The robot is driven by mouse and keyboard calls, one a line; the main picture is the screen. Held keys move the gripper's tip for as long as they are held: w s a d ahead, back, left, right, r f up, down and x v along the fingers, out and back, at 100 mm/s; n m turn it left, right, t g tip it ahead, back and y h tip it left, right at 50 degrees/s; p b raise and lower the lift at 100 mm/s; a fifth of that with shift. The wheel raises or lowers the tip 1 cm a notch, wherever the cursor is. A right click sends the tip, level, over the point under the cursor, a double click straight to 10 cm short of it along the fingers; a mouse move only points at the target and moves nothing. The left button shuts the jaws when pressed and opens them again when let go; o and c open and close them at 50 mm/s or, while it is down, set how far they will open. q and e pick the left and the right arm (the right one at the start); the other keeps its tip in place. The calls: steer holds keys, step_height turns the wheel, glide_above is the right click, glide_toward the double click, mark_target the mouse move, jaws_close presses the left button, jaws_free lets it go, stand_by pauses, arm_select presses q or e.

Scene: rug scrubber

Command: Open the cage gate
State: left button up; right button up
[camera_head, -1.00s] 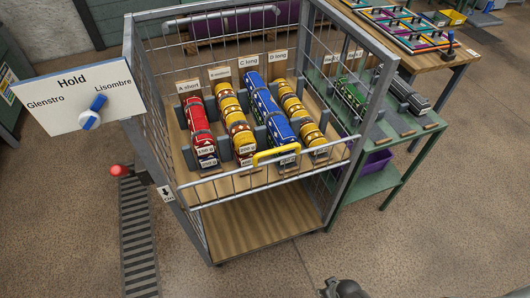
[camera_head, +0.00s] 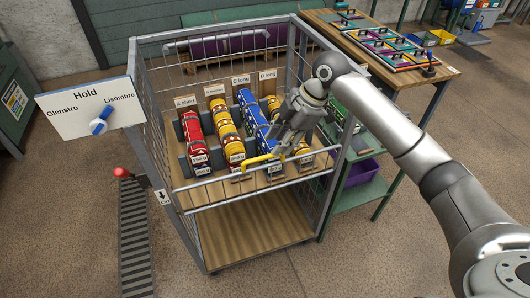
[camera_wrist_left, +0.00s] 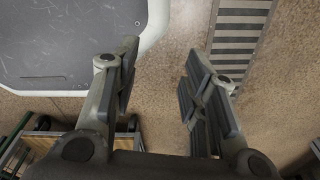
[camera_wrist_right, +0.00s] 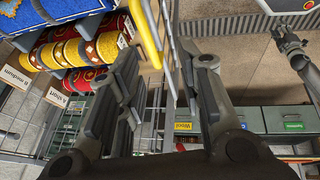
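The wire cage (camera_head: 216,270) stands in the middle of the head view. A low mesh gate (camera_head: 225,197) spans its front and looks closed. A yellow handle (camera_head: 258,161) sits along the gate's top. My right gripper (camera_head: 277,152) is at the handle's right end, fingers pointing down. In the right wrist view the yellow handle (camera_wrist_right: 144,34) runs just beyond and between the open fingertips (camera_wrist_right: 158,62); contact cannot be told. My left gripper (camera_wrist_left: 160,60) is open and empty over the floor, outside the head view.
Red, yellow and blue rolled rugs (camera_head: 226,128) lie on the cage's shelf behind the gate. A sign with a blue knob (camera_head: 98,126) and a red button (camera_head: 120,172) stand at left. A green table (camera_head: 358,196) stands close on the right. Floor in front is clear.

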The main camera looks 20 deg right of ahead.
mark_target(264, 157)
steer(key=x, duration=0.4)
steer(key=w+p+x, duration=0.1)
steer(key=x, duration=0.3)
steer(key=shift+w+d+r, duration=0.1)
steer(key=shift+w+r, duration=0.05)
steer(key=shift+w, duration=0.05)
jaws_close()
stand_by(0.4)
